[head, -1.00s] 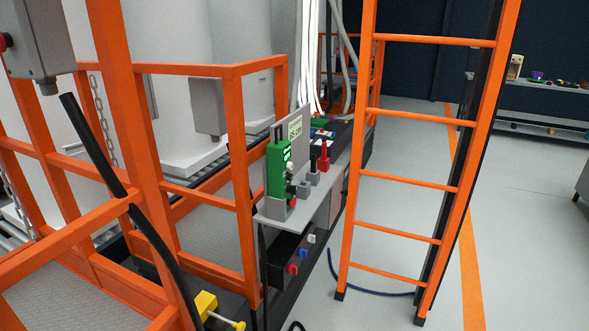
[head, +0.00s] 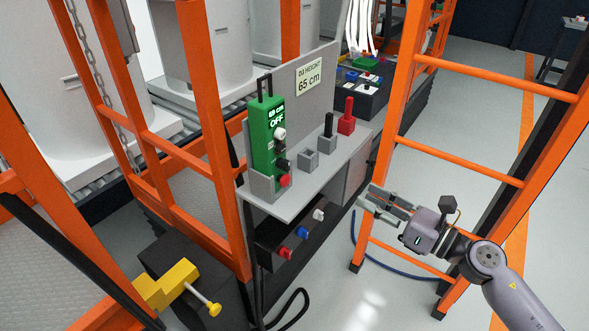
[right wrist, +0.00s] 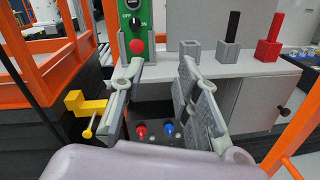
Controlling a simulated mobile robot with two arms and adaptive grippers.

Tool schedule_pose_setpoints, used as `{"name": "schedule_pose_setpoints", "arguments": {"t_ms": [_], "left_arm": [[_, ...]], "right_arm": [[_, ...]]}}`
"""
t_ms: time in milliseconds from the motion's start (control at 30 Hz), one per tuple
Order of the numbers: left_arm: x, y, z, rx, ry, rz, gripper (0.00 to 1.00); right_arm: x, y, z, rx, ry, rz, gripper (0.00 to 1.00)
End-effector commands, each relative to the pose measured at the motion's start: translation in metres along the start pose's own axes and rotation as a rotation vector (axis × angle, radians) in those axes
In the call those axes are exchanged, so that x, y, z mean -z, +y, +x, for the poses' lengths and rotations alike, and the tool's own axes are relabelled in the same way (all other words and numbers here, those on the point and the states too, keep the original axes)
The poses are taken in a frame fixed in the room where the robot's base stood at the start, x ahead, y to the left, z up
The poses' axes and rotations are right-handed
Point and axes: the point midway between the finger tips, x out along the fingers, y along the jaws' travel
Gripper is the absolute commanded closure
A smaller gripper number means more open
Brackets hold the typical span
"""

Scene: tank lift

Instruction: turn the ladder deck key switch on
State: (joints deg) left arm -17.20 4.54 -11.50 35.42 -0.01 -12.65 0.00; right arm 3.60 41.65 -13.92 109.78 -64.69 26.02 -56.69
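In the right wrist view the box (right wrist: 132,20) shows a black knob (right wrist: 134,21) between OFF and ON marks, above the red button (right wrist: 137,46). My right gripper (head: 384,203) is open and empty, to the right of the box and apart from it. Its spread fingers (right wrist: 158,75) point toward the shelf. My left gripper is out of view.
An empty grey holder (head: 308,160), a black handle (head: 328,126) and a red handle (head: 347,118) stand on the shelf. An orange ladder (head: 461,168) rises close to my right arm. Below the shelf is a dark panel with coloured knobs (head: 301,232). Orange railings stand at left.

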Motion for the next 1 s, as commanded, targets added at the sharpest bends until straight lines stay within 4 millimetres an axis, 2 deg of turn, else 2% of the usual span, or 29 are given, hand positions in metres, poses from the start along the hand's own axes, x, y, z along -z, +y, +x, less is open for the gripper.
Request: {"name": "schedule_pose_setpoints", "arguments": {"t_ms": [33, 100, 233, 333, 700, 1000], "left_arm": [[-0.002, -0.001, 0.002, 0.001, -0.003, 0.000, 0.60], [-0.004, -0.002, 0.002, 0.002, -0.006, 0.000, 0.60], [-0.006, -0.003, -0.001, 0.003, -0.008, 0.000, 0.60], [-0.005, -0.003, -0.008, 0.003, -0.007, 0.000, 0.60], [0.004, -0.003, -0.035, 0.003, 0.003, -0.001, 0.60], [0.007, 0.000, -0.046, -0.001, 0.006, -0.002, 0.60]], "right_arm": [[-0.009, 0.015, 0.001, -0.039, 0.013, -0.096, 0.70], [-0.015, 0.029, 0.001, -0.074, 0.027, -0.191, 0.70], [-0.022, 0.040, 0.007, -0.097, 0.033, -0.257, 0.70], [-0.024, 0.041, 0.019, -0.097, 0.031, -0.258, 0.70], [-0.021, 0.049, 0.098, -0.096, 0.030, -0.251, 0.70], [-0.016, 0.053, 0.154, -0.096, 0.030, -0.251, 0.70]]}}
